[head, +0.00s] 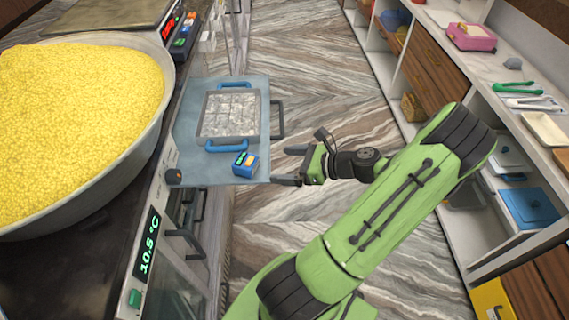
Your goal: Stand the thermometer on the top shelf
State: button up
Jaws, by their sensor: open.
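A small blue and orange device with a lit display (246,163), which looks like the thermometer, sits at the near right corner of a blue-grey board (190,160) beside the counter. My gripper (287,166) is open and empty, just right of the device and apart from it, its fingers pointing left towards it. The white shelf unit (480,200) runs along the right side, with a top surface and open compartments below. I cannot tell which level is the top shelf.
A metal tray with blue handles (230,114) lies on the board behind the device. A large pan of yellow sweets (75,95) fills the left counter. Green tongs (517,88), a pink box (470,37) and a white tray (545,130) occupy the right unit's top. The aisle floor (320,65) is clear.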

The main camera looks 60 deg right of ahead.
jog(key=w+a+r+n+g, duration=0.25)
jog(key=a+n+g, duration=0.25)
jog(key=a+n, duration=0.35)
jog(key=w+a+r+n+g, duration=0.25)
jog(key=a+n+g, duration=0.25)
jog(key=a+n, duration=0.4)
jog(key=s+a+r+n+t+h, duration=0.2)
jog(key=s+a+r+n, duration=0.7)
jog(key=n, duration=0.6)
notch_tip(320, 180, up, 3)
jog(key=shift+s+a+f+h, duration=0.1)
jog(key=shift+s+a+h, duration=0.15)
jog(key=shift+h, duration=0.55)
